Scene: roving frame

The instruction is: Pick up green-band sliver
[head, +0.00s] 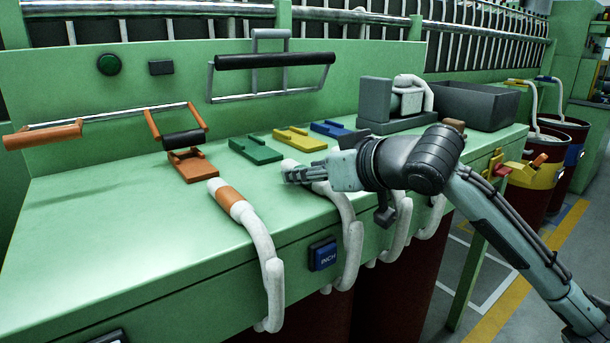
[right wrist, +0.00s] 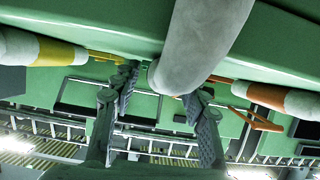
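A white sliver (head: 343,211) hangs over the front edge of the green table, between the orange-band sliver and other white slivers. No green band shows on it; its upper end is partly covered by my right gripper (head: 300,174). The gripper is low over the tabletop at this end. In the right wrist view, the fingers of my right gripper (right wrist: 160,98) stand apart, and the white sliver (right wrist: 205,45) reaches toward the space between them. A gap shows beside the left finger; contact with the right finger is unclear. My left gripper is not in view.
The orange-band sliver (head: 230,199) lies to the left, and a yellow-band sliver (right wrist: 55,52) shows in the right wrist view. Orange, green (head: 255,150), yellow and blue clamps stand behind. A grey bin (head: 475,105) is at the back right. The table's left part is clear.

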